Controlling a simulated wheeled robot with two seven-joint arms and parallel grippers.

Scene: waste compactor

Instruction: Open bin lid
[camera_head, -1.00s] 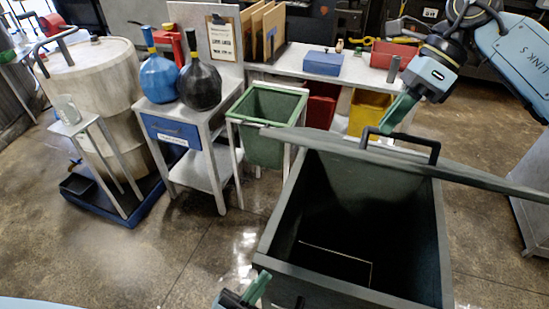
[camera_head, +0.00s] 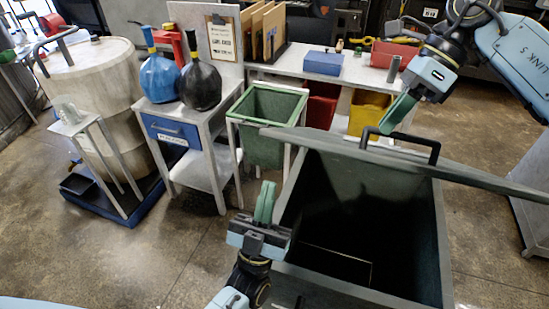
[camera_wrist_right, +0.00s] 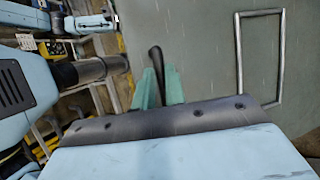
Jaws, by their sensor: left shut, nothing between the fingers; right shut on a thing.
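The dark green-grey bin (camera_head: 446,245) stands at right of centre in the head view, its dark inside showing. Its lid (camera_head: 470,178) stands raised at the far side, seen nearly edge-on, with a black handle (camera_head: 434,150) on it. My right gripper (camera_head: 385,129) is at the left end of this handle. In the right wrist view, its green fingers (camera_wrist_right: 157,75) are shut on a dark rod, which looks like the handle (camera_wrist_right: 157,57). My left gripper (camera_head: 266,186) is shut and empty, by the bin's left side. Whether it touches the bin cannot be told.
A small green bin (camera_head: 262,140) stands behind left. A blue-drawered stand (camera_head: 172,132) holds a blue and a black bag. A large pale drum (camera_head: 95,85) is at far left. The floor (camera_head: 185,245) at front left is clear.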

